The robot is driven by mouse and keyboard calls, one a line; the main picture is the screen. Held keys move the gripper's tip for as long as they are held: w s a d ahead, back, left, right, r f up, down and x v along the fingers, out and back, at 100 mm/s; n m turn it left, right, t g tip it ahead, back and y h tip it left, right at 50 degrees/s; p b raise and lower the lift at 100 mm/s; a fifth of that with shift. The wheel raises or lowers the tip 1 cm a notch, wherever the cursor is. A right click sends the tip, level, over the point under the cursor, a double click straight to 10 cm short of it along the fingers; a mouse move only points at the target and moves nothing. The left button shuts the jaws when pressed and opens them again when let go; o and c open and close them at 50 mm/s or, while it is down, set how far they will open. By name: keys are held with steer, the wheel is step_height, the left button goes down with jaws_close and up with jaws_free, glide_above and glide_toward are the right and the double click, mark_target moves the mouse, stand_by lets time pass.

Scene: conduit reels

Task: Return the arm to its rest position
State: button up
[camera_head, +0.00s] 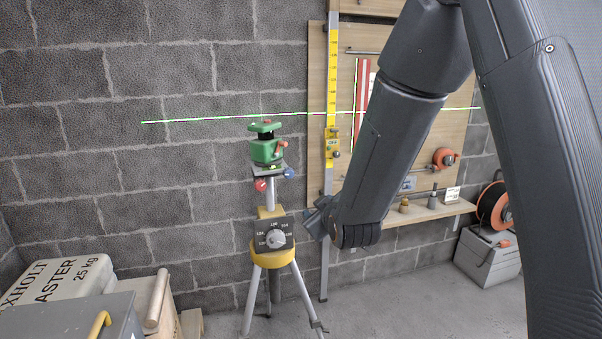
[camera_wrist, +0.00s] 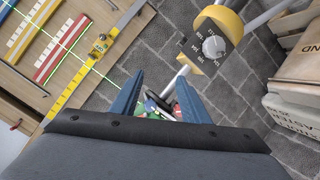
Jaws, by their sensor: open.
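My dark grey arm reaches down from the upper right in the head view. My gripper (camera_head: 314,218) is at its end, just right of the dial box on the yellow-headed tripod. In the wrist view my gripper (camera_wrist: 160,98) shows two blue fingers spread apart with nothing held between them. The green laser level (camera_head: 265,150) stands on the tripod's post and casts a green line across the wall. In the wrist view, part of the level shows beyond the fingers, mostly hidden. The dial box (camera_head: 274,236) is on the tripod's front; its knob also shows in the wrist view (camera_wrist: 214,46).
A wooden board (camera_head: 440,150) with a yellow staff (camera_head: 331,90) stands behind my arm. A small shelf (camera_head: 430,211) holds small items. An orange reel (camera_head: 494,206) is by a grey box (camera_head: 488,258) at right.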

steer(key=s+d+f+m+g+h, duration=0.1)
steer(key=s+d+f+m+g, duration=0.1)
steer(key=s, duration=0.9)
steer(key=s+d+f+m+g+h, duration=0.1)
steer(key=s+d+f+m+g, duration=0.1)
steer(key=s+d+m+g, duration=0.2)
steer(key=s+d+f+m+g+h, duration=0.1)
steer(key=s+d+g, duration=0.6)
steer(key=s, duration=1.1)
steer(key=d+f+m, duration=0.1)
steer(key=d+m, duration=0.1)
steer(key=shift+f+m+g+p, duration=0.3)
steer(key=shift+f+p, duration=0.05)
steer(key=shift+f, duration=0.05)
steer(key=shift+w+d, duration=0.1)
